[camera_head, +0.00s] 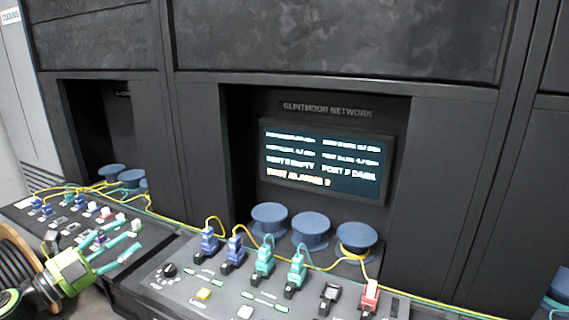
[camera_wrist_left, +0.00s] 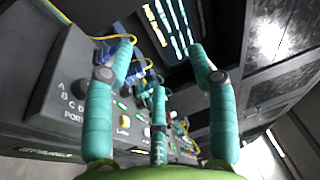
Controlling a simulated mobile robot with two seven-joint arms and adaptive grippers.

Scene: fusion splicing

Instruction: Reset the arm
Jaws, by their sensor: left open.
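My left gripper (camera_head: 122,242) is at the lower left of the head view, in front of the left part of the console. It has a green body and three teal fingers. In the left wrist view its fingers (camera_wrist_left: 161,55) are spread apart with nothing between them. The gripper is open and empty. My right gripper is not in view.
A console panel (camera_head: 222,292) carries blue, teal, black and red plugs, with buttons in front. Blue spools (camera_head: 311,229) stand behind, with yellow cables around them. A lit screen (camera_head: 325,160) is in the recess. Dark cabinet walls (camera_head: 340,35) rise behind.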

